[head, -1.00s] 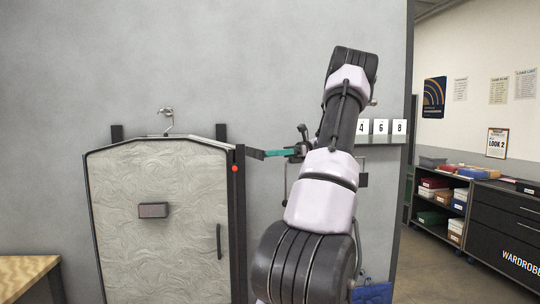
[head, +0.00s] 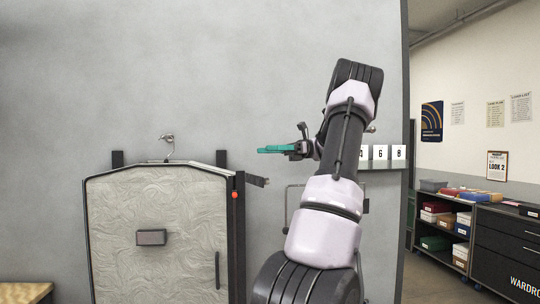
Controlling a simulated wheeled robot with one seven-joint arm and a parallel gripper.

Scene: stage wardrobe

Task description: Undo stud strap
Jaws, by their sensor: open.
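In the head view, a short dark strap (head: 257,181) sticks out to the right from the dark edge post of a cream, wavy-patterned panel (head: 150,265). A red round knob (head: 235,195) sits on that post just left of the strap. My gripper (head: 262,150), with teal fingers, is open and empty. It appears above the strap and apart from it, pointing left. The strap's stud and any fastening detail are too small to tell. My arm rises from the bottom right and hides part of the wall.
A shelf (head: 385,165) with white number cards is on the wall right of my arm. A handle (head: 217,270) and a small dark box (head: 151,237) are on the panel. A wooden table corner (head: 22,292) is at lower left. Storage shelves (head: 440,225) stand far right.

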